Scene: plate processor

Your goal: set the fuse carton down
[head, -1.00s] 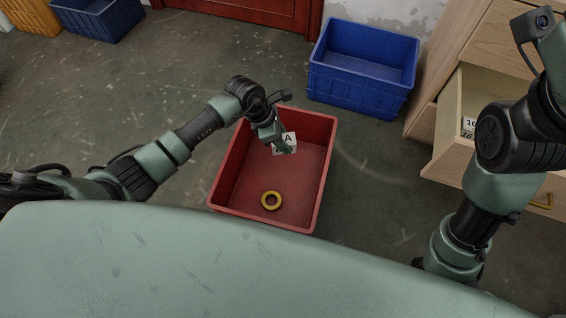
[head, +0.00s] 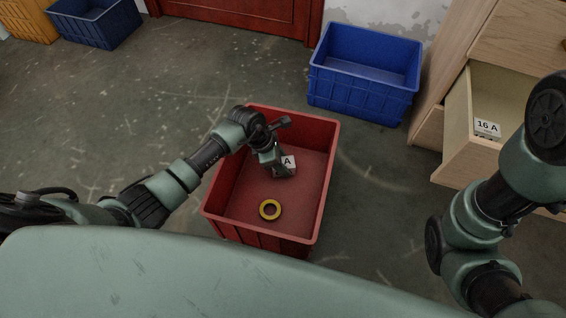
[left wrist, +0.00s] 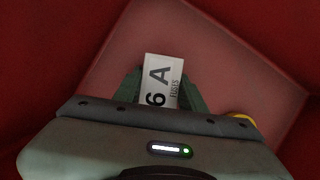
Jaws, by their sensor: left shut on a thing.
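The fuse carton (head: 289,163) is a small white box with a large "A" on it, inside the red crate (head: 328,165). It also shows in the left wrist view (left wrist: 163,75), with "6 A" and "FUSES" on its face. My left gripper (head: 282,172) reaches down into the crate and is shut on the carton, one finger on each side. I cannot tell whether the carton touches the crate floor. My right arm shows at the right edge of the head view, but its gripper is out of view.
A yellow tape ring (head: 270,209) lies on the crate floor near the front. A blue crate (head: 363,95) stands behind to the right. An open drawer (head: 462,150) at the right holds a "16 A" box (head: 487,128). The crate floor around the carton is mostly clear.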

